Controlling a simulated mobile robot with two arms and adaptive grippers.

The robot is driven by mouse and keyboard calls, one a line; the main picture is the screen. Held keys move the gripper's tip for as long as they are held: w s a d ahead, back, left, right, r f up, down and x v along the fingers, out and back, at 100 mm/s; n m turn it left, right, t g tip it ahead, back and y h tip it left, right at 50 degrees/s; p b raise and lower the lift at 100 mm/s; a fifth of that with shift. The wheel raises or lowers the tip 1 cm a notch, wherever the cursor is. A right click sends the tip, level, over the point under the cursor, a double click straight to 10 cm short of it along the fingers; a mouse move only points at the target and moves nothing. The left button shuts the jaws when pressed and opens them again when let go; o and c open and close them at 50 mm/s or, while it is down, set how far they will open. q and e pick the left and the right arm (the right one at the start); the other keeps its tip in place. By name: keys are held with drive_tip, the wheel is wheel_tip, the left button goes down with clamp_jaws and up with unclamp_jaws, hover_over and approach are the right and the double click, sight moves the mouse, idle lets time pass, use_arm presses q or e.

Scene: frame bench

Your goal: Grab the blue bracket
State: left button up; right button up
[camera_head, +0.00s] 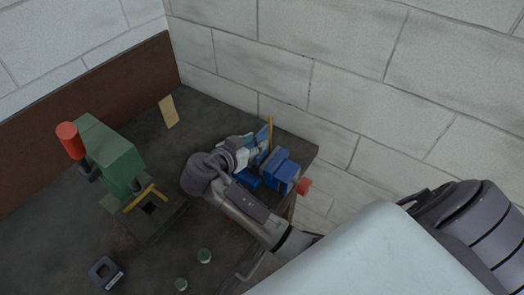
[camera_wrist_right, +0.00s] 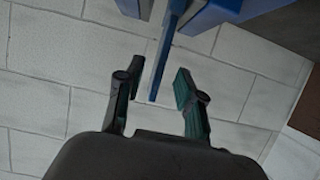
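A thin blue plate that looks like the blue bracket (camera_head: 263,138) stands upright beside a larger blue block, near the bench's right corner. In the right wrist view the bracket (camera_wrist_right: 161,68) shows edge-on as a narrow blue strip reaching down between my right fingers. My right gripper (camera_wrist_right: 155,86) is open, with a visible gap on both sides of the strip. In the head view the right gripper (camera_head: 250,154) is at the left side of the bracket, and it partly hides the bracket's lower part. My left gripper is not in view.
The blue block (camera_head: 281,168), with a red end piece (camera_head: 304,186), is close to the right gripper. A yellow rod (camera_head: 271,128) stands behind. A green machine (camera_head: 112,155) with a red knob stands left. A dark square part (camera_head: 105,272) and small round pieces lie in front.

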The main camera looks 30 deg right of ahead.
sight(267, 135)
drive_tip(key=shift+w+d+f, duration=0.15)
drive_tip(key=shift+d, duration=0.3)
drive_tip(key=d+p, duration=0.2)
drive_tip(key=p, duration=0.1)
drive_tip(key=shift+w+d, duration=0.15)
drive_tip(key=shift+w, duration=0.25)
drive_tip(key=shift+f+p+x, duration=0.2)
drive_tip(key=shift+p+x, duration=0.2)
drive_tip(key=shift+x, duration=0.75)
drive_tip(key=shift+d+f, duration=0.2)
drive_tip(key=shift+f, duration=0.1)
drive_tip(key=shift+a, duration=0.1)
drive_tip(key=shift+c, duration=0.4)
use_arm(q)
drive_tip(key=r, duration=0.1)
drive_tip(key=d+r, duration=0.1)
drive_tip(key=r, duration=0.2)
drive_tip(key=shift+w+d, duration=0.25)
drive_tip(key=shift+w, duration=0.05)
use_arm(e)
clamp_jaws()
